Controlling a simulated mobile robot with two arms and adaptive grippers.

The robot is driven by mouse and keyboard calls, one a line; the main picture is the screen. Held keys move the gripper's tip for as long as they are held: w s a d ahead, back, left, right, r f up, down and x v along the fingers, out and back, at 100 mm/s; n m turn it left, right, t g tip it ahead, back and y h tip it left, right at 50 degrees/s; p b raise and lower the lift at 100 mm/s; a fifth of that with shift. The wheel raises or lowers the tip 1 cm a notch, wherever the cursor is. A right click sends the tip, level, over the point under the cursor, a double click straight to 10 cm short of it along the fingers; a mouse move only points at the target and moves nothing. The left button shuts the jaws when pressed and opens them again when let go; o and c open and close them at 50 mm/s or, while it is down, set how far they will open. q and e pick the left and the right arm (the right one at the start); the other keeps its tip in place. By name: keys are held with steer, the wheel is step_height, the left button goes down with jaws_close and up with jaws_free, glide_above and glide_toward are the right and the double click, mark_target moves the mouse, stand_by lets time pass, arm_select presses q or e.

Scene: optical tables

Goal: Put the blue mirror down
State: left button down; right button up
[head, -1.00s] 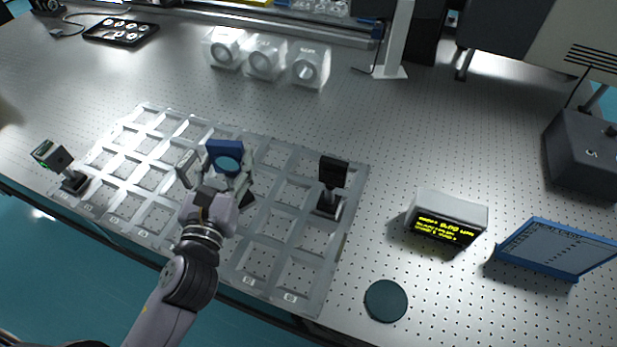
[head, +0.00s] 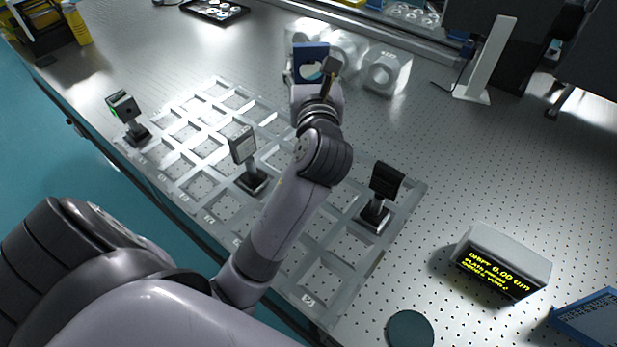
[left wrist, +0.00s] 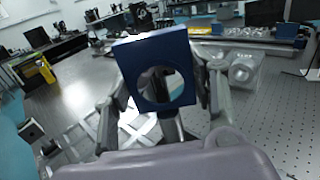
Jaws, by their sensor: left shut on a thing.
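The blue mirror (head: 311,49) is a square blue block with a round face. My left gripper (head: 316,75) is shut on it and holds it upright, beyond the far edge of the grid tray (head: 293,248) in the head view. In the left wrist view the blue mirror (left wrist: 155,48) stands between the fingers of the left gripper (left wrist: 165,108). Its lower part is hidden by the gripper, and I cannot tell how far it is above the table. My right gripper is not in view.
Three mounts stand on the tray: a green-marked one (head: 124,107) at left, a pale-faced one (head: 243,146) mid-tray, a black one (head: 386,181) at right. Translucent blocks (head: 387,72) stand close behind the gripper. A display box (head: 503,262) and a dark disc (head: 410,330) lie right.

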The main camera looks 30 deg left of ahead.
arm_select(q)
steer(key=shift+a+r+g+y, duration=0.2)
steer(key=shift+a+g+y, duration=0.1)
steer(key=shift+y, duration=0.1)
steer(key=shift+f, duration=0.2)
step_height(320, 180, down, 19)
steer(key=b, duration=0.4)
steer(key=shift+f+n+b, duration=0.15)
steer(key=shift+n+b, duration=0.15)
steer(key=shift+b, duration=0.05)
steer(key=shift+f, duration=0.1)
steer(key=c, duration=0.7)
jaws_free()
steer(key=b+v, duration=0.1)
steer(key=v, duration=1.1)
